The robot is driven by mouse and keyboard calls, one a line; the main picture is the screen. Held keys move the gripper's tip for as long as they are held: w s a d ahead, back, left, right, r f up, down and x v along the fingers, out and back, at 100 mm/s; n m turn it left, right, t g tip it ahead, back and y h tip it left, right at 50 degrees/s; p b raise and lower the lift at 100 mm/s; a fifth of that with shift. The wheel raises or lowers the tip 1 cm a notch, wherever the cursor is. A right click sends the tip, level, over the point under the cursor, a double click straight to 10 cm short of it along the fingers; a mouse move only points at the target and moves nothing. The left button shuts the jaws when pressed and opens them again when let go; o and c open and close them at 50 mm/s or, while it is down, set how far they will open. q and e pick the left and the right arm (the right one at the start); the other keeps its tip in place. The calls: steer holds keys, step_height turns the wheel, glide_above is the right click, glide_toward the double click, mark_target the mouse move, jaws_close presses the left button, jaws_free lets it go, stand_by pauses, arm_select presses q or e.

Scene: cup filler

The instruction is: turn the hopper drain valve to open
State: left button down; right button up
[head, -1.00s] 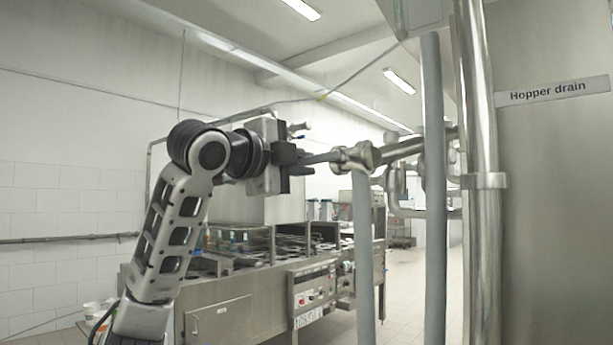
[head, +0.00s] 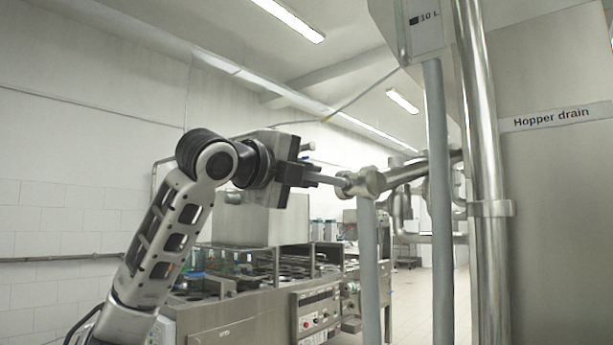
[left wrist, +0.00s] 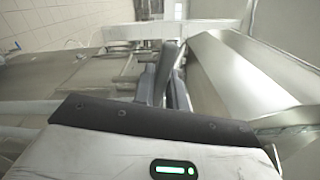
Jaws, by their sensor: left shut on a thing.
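The hopper drain valve (head: 369,182) is a metal fitting on the pipe beside the hopper. Its lever (head: 334,180) sticks out to the left, rising slightly toward its outer end. My left gripper (head: 313,177) is shut on the lever's outer end. In the left wrist view the dark fingers (left wrist: 167,82) point away from the camera; the lever between them is hard to make out. A "Hopper drain" label (head: 552,117) is on the steel hopper wall. My right gripper is not in view.
A vertical grey pipe (head: 438,220) and a thicker steel pipe (head: 490,250) stand right of the valve. Another grey pipe (head: 369,270) runs down below it. A steel filling machine (head: 240,318) stands behind my arm. Open floor (head: 412,300) shows behind the pipes.

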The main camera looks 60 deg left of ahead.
arm_select(q)
steer(key=c, duration=1.4)
jaws_free()
steer(key=shift+c, duration=0.2)
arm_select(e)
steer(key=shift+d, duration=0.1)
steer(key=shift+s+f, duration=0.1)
arm_select(q)
steer(key=shift+s, duration=0.2)
steer(key=b+v, duration=0.4)
steer(key=v, duration=1.1)
steer(key=shift+s+d, duration=0.2)
steer(key=shift+s, duration=0.1)
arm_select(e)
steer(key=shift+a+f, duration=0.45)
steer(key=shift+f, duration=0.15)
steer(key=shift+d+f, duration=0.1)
